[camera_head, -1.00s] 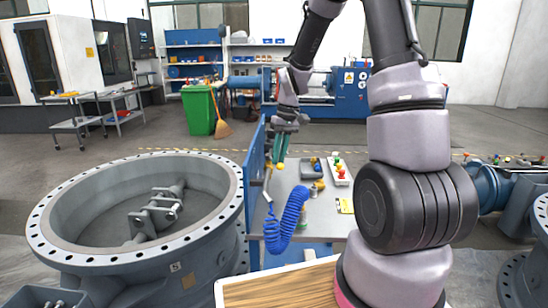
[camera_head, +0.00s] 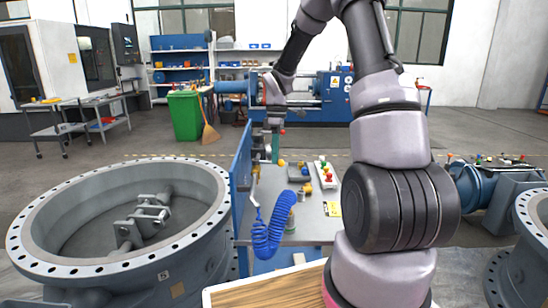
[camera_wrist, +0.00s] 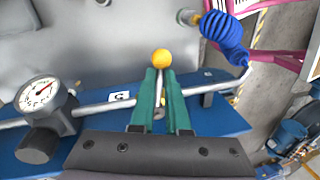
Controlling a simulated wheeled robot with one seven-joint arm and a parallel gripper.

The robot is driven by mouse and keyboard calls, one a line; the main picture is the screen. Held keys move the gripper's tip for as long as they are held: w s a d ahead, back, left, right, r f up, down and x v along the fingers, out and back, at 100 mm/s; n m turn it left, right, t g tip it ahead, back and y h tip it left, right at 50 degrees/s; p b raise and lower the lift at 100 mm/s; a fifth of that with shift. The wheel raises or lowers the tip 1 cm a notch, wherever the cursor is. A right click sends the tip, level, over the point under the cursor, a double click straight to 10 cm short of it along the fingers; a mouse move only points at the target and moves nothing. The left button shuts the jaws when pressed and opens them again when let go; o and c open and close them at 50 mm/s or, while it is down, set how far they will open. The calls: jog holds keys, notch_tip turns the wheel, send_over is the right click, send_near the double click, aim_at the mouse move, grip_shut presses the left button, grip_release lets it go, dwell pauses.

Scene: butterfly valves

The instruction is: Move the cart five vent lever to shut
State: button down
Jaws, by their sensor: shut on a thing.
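In the wrist view a lever with a round yellow knob (camera_wrist: 161,59) stands between the green fingers of my gripper (camera_wrist: 160,88). The fingers are shut on the lever just below the knob. Its lower end, by the pipe, is partly hidden between the fingers. A small white tag (camera_wrist: 120,96) with a dark mark, which looks like a 5, sits beside the lever on the left. In the head view my gripper (camera_head: 275,152) points down over the cart's grey top (camera_head: 296,229), beside the cart's blue back panel (camera_head: 241,170).
A pressure gauge (camera_wrist: 40,92) stands on the pipe left of my gripper. A coiled blue hose (camera_head: 267,235) hangs at the cart's near left. Trays with coloured knobs (camera_head: 326,175) lie on the right. A large grey flanged valve body (camera_head: 120,220) stands left of the cart.

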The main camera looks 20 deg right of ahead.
jog(key=shift+w+d+n, duration=0.2)
jog(key=shift+w+n, duration=0.4)
jog(key=shift+n, duration=0.4)
jog(key=c, duration=0.9)
grip_release()
jog(key=r, duration=0.3)
jog(key=w+r, duration=0.1)
jog(key=r, duration=0.3)
jog(key=w+r, duration=0.1)
jog(key=r, duration=0.2)
jog(key=shift+d+r, duration=0.3)
jog(key=shift+r, duration=0.05)
